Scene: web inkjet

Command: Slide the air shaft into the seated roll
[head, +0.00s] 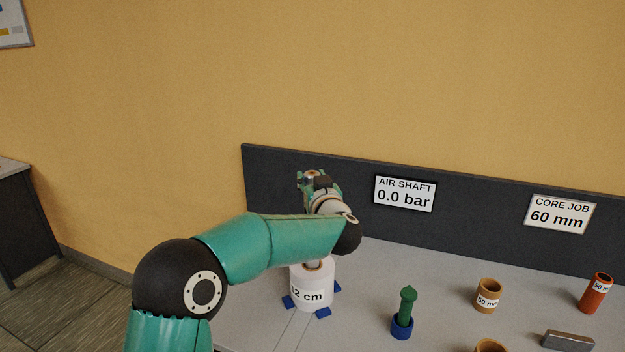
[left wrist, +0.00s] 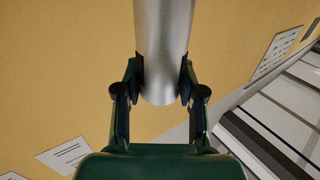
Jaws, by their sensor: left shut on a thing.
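The air shaft (left wrist: 164,45) is a smooth silver cylinder in the left wrist view, gripped between both fingers. My left gripper (head: 314,181) is shut on it, and in the head view it is raised above and behind the roll near the dark back panel. The seated roll (head: 311,289) is white with a partly hidden "cm" label and stands upright between blue blocks. Its core opening shows only partly, as my left forearm passes in front of its top. The shaft's far end lies outside the wrist view. My right gripper is not in view.
Signs on the back panel (head: 460,225) read "AIR SHAFT 0.0 bar" (head: 404,194) and "CORE JOB 60 mm" (head: 560,214). A green handled tool (head: 406,304) stands in a blue base. Tan (head: 488,295) and orange-red (head: 595,293) cores and a grey block (head: 568,340) stand right on the table.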

